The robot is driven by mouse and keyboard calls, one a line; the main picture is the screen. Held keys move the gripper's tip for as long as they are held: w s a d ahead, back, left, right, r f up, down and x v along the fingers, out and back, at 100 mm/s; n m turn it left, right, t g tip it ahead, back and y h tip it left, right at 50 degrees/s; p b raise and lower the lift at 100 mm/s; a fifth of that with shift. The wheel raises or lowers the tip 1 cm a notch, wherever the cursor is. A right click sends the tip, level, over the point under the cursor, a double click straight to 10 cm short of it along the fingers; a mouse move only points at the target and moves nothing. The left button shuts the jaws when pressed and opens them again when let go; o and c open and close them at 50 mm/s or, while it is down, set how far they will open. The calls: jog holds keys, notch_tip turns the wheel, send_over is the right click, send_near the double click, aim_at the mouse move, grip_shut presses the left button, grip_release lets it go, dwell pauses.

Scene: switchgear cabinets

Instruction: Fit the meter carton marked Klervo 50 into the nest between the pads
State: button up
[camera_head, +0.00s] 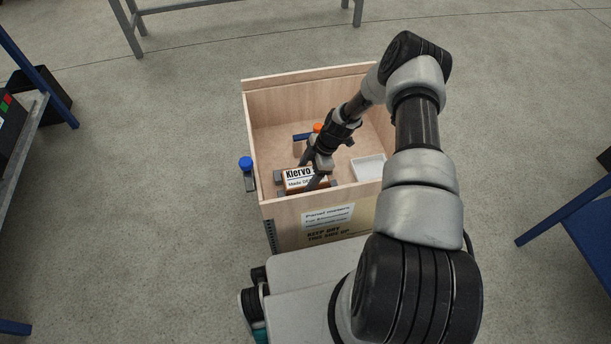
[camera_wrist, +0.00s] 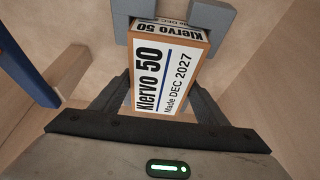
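The meter carton marked Klervo 50 (camera_head: 299,174) is brown with a white label and is inside the wooden crate, near its front wall. In the wrist view the carton (camera_wrist: 165,78) shows two labelled faces, and its far end lies among grey pads (camera_wrist: 215,18). A grey pad (camera_head: 279,177) also shows at its left in the head view. My gripper (camera_wrist: 160,88) has one finger against each side of the carton. How deep the carton sits between the pads cannot be told.
The crate (camera_head: 262,134) has upright walls on all sides around my gripper. Inside are a white tray (camera_head: 369,168) at the right and a blue bar (camera_head: 302,137) farther back. A blue-topped knob (camera_head: 246,163) is at the left outer wall.

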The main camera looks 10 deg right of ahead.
jog(key=o, duration=0.4)
jog(key=shift+c, duration=0.2)
jog(key=shift+r, duration=0.1)
